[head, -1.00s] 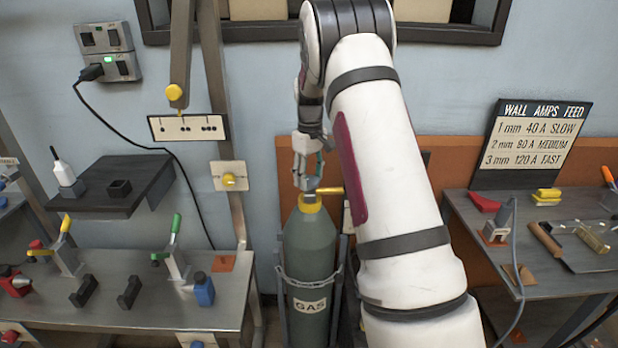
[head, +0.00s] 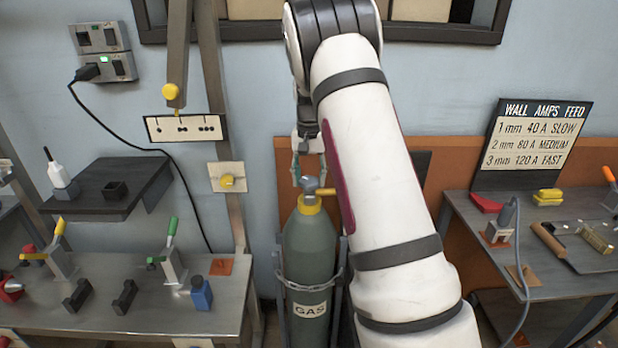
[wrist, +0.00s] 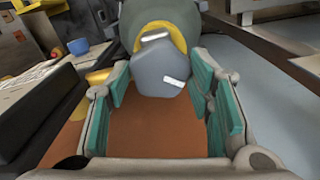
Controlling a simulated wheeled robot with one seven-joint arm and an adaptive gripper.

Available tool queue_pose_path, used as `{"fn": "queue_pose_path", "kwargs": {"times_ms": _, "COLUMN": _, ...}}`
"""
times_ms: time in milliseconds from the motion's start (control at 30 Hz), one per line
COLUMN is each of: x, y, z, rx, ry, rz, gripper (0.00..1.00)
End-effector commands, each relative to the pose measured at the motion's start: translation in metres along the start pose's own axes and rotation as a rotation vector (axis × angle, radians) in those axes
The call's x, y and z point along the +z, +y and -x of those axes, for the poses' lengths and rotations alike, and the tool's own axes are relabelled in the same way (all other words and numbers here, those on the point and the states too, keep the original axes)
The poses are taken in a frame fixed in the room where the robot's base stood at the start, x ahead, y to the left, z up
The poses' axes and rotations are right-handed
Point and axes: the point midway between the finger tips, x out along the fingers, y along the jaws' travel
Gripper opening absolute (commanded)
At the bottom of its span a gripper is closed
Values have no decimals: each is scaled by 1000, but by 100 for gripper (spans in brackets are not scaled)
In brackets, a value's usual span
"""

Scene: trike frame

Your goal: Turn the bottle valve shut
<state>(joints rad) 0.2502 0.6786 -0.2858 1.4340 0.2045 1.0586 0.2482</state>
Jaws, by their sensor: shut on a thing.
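The gas bottle (head: 311,248) stands upright in its rack, dark green with a GAS label and a yellow collar (head: 309,205). Its grey valve (head: 312,186) sits on top, with a yellow outlet (head: 326,192) pointing right. My gripper (head: 309,168) comes down on the valve from above, partly hidden behind my white arm. In the wrist view, the grey valve knob (wrist: 158,68) with a white mark lies between the teal pads of my gripper (wrist: 158,85). It is shut on the knob, though the exact contact is hard to see.
A metal bench (head: 130,310) with clamps and a blue block stands to the left, below a dark shelf (head: 110,185). A bench (head: 560,235) with tools and a sign (head: 530,145) is to the right. A chain (head: 310,285) crosses the bottle.

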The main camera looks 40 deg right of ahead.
Motion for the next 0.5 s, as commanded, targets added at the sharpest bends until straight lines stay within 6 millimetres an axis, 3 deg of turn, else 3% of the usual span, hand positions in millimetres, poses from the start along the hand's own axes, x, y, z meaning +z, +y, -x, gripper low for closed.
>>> {"fn": "queue_pose_path", "kwargs": {"times_ms": 500, "x": -1, "y": -1, "z": 1, "rx": -2, "ry": 3, "rz": -487, "gripper": 20}}
